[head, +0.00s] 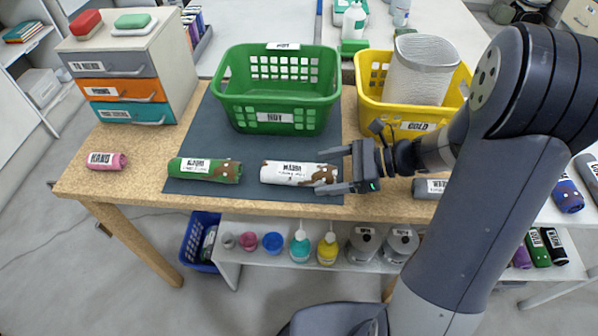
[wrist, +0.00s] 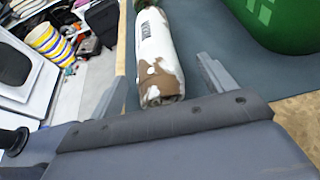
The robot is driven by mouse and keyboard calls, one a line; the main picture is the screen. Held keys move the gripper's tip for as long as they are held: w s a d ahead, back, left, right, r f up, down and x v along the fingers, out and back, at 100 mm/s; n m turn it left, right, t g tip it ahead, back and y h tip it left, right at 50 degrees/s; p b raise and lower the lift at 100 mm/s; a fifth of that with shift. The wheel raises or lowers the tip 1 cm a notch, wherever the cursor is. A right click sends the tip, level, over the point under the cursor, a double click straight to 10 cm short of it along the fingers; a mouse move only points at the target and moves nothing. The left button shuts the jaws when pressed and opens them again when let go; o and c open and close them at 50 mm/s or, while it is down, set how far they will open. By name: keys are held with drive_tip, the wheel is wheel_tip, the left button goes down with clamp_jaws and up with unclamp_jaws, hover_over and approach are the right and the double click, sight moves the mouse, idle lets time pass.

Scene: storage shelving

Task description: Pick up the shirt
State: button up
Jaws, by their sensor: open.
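Several rolled cloth items with white labels lie on the wooden table. The closest to my gripper is a white roll with brown stains (head: 290,172), near the front edge of a dark mat. A green roll with brown stains (head: 205,170) lies to its left, and a pink roll (head: 106,161) lies farther left. My gripper (head: 324,172) is open at the right end of the white roll. In the wrist view the white roll's stained near end (wrist: 162,85) sits between the two spread fingers (wrist: 165,80). I cannot tell which roll is the shirt.
A green basket (head: 276,122) labelled HOT and a yellow basket (head: 370,118) labelled COLD, holding a white ribbed container (head: 422,70), stand behind. A drawer unit (head: 120,75) stands back left. A grey roll (head: 428,188) lies right of my gripper. The dark mat (head: 225,145) has free room.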

sight(299, 173)
drive_tip(key=shift+x, duration=1.45)
drive_tip(key=shift+r, duration=0.1)
drive_tip(key=c, duration=1.1)
drive_tip(key=shift+c, duration=0.2)
